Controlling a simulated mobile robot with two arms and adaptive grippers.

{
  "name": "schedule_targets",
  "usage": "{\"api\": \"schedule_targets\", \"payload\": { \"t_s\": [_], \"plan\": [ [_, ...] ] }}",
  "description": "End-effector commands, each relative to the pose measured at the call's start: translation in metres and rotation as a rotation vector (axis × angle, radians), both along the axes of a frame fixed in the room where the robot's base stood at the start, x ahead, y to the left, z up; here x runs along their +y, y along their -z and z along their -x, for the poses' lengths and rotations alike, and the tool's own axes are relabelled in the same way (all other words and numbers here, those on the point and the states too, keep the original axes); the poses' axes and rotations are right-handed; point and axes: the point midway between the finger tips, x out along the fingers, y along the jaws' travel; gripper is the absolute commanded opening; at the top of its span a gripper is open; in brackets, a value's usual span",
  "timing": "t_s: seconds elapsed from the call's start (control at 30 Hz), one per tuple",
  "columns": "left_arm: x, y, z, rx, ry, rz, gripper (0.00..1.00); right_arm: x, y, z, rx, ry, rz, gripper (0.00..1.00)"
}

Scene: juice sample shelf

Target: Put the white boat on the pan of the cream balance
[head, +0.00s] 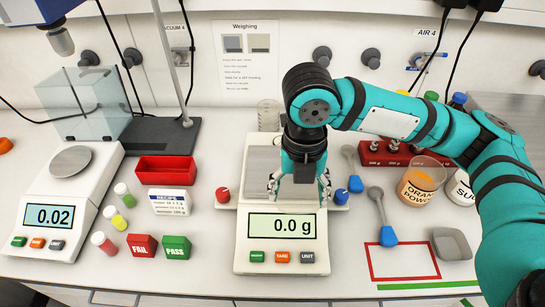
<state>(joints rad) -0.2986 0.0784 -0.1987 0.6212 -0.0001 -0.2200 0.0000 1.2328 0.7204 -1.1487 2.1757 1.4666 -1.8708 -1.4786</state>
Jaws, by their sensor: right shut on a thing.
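The cream balance (243,240) stands in the middle of the bench and reads 0.0 g. Its grey pan (262,158) is partly covered by my right gripper. My right gripper (298,190) points down over the front right of the pan, its fingers spread around something pale between them. I take this for the white boat, but the gripper and the pale balance body behind make its outline hard to tell. I cannot tell whether it touches the pan. I see no white boat elsewhere. My left gripper is out of view.
A second balance (48,208) reads 0.02 at left. A red tray (165,170), several vials and FAIL and PASS blocks lie between. At right are a blue-handled scoop (382,220), a red outline (376,262), a grey dish (452,244) and an orange powder jar (417,186).

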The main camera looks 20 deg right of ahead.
Motion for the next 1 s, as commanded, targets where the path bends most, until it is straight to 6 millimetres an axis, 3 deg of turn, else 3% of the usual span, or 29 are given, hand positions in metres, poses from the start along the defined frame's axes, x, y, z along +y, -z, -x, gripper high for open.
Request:
{"api": "schedule_targets", "payload": {
  "t_s": [0.3, 0.5, 0.67, 1.0],
  "plan": [
    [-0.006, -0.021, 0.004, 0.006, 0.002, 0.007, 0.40, -0.005, 0.004, -0.086, 0.001, 0.007, 0.001, 0.51],
    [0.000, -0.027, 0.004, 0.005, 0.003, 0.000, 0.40, -0.008, 0.009, -0.121, 0.000, 0.004, 0.000, 0.51],
    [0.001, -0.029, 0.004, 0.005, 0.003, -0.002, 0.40, -0.008, 0.014, -0.127, 0.001, 0.002, 0.001, 0.51],
    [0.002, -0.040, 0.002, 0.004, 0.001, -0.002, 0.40, -0.009, 0.047, -0.127, -0.001, 0.001, 0.000, 0.51]
  ]
}}
